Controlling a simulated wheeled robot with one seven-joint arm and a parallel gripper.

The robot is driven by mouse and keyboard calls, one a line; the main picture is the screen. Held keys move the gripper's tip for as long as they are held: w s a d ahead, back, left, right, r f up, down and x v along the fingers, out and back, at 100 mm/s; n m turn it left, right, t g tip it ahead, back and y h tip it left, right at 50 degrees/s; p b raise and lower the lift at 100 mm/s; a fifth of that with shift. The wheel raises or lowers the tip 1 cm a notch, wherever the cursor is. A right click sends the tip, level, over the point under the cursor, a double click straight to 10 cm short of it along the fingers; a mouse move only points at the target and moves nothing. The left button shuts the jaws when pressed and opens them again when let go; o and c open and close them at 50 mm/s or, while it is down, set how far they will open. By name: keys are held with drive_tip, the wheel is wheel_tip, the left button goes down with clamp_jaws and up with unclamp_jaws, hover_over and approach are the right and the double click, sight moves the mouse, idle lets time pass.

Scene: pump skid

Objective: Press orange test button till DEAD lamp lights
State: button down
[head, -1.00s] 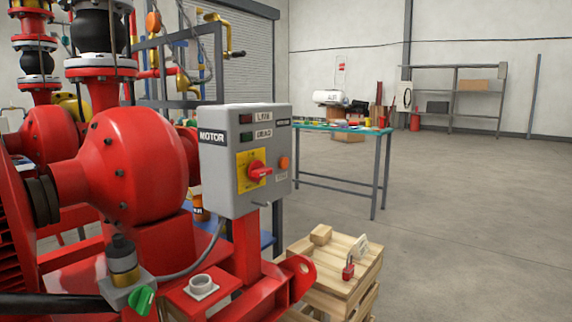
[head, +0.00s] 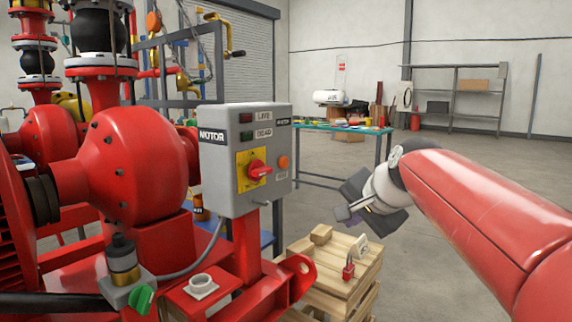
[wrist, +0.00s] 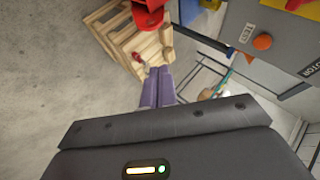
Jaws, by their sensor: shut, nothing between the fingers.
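The grey motor control box (head: 217,190) stands on a red post in the head view. Its orange test button (head: 283,162) is on the right of its front face, and also shows in the wrist view (wrist: 262,42). The green DEAD lamp (head: 246,135) sits below the red LIVE lamp (head: 245,118); both look dark. A red rotary switch (head: 257,171) is on a yellow plate. My gripper (head: 342,214) is shut and empty, to the right of and lower than the box, apart from the button. Its closed fingers (wrist: 158,88) show in the wrist view.
A wooden pallet stack (head: 330,275) with a red padlock (head: 348,271) and a tag stands below my gripper. A red pump (head: 120,170) and pipework fill the left. A green-topped bench (head: 335,128) is behind. Floor at right is clear.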

sight(284, 162)
drive_tip(key=w+a+r+m+t, duration=0.1)
drive_tip(key=w+r+m, duration=0.1)
drive_tip(key=w, duration=0.4)
drive_tip(key=w+a+r+m+t, duration=0.1)
drive_tip(key=w+r+m, duration=0.1)
drive_tip(key=w+r, duration=0.2)
drive_tip(key=shift+w+a+r+y, duration=0.2)
drive_tip(key=shift+w+a+y, duration=0.15)
drive_tip(key=shift+w, duration=0.85)
drive_tip(key=w+a+p, duration=0.3)
drive_tip(key=w+a, duration=0.2)
drive_tip(key=a, duration=0.2)
drive_tip(key=shift+w+p, duration=0.2)
drive_tip(key=shift+p, duration=0.15)
idle(0.6)
drive_tip(key=shift+w+a+p, duration=0.25)
drive_tip(key=shift+p, duration=0.2)
